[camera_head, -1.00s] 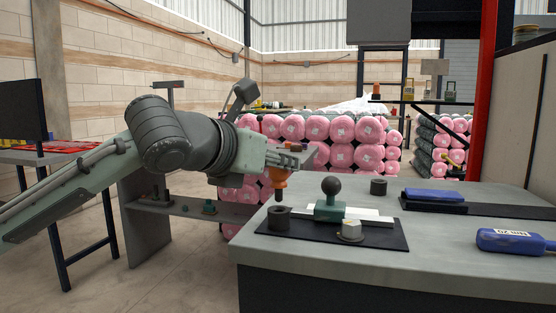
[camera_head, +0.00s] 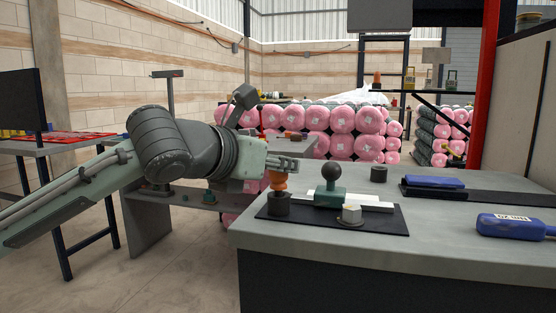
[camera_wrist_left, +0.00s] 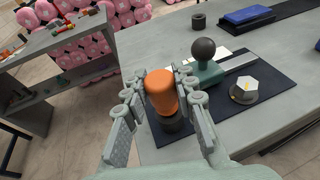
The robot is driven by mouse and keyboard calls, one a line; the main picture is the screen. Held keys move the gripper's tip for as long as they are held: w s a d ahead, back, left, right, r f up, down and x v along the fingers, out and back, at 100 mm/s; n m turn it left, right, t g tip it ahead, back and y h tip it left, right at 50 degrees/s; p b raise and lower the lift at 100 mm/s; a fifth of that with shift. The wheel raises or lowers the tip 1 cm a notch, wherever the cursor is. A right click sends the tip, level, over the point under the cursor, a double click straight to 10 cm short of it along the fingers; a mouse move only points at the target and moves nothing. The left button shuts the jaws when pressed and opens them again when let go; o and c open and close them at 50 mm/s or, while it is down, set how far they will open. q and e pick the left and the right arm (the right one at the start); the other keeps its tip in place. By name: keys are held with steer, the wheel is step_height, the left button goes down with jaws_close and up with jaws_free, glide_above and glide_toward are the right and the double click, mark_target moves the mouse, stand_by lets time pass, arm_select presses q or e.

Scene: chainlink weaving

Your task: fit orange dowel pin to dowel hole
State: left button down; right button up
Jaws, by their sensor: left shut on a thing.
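The orange dowel pin (camera_head: 278,182) is upright in my left gripper (camera_head: 290,164), directly over the dark round block with the dowel hole (camera_head: 278,206). The pin's lower end meets the top of the block in the head view; how deep it sits in the hole is hidden. In the left wrist view my left gripper (camera_wrist_left: 160,95) has its fingers on both sides of the orange handle (camera_wrist_left: 161,90), with the dark block (camera_wrist_left: 177,126) partly hidden below it. My right gripper is not in view.
A green clamp with a dark ball knob (camera_head: 331,172) and a white hex piece (camera_head: 351,213) share the black mat (camera_head: 375,226). A dark ring (camera_head: 378,173), a blue case (camera_head: 434,182) and a blue device (camera_head: 515,226) lie on the grey table.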

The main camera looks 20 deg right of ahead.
arm_select(q)
steer(key=shift+f, duration=0.65)
steer(key=shift+f, duration=0.1)
steer(key=c, duration=1.1)
jaws_free()
steer(key=shift+c, duration=0.2)
steer(key=v, duration=1.2)
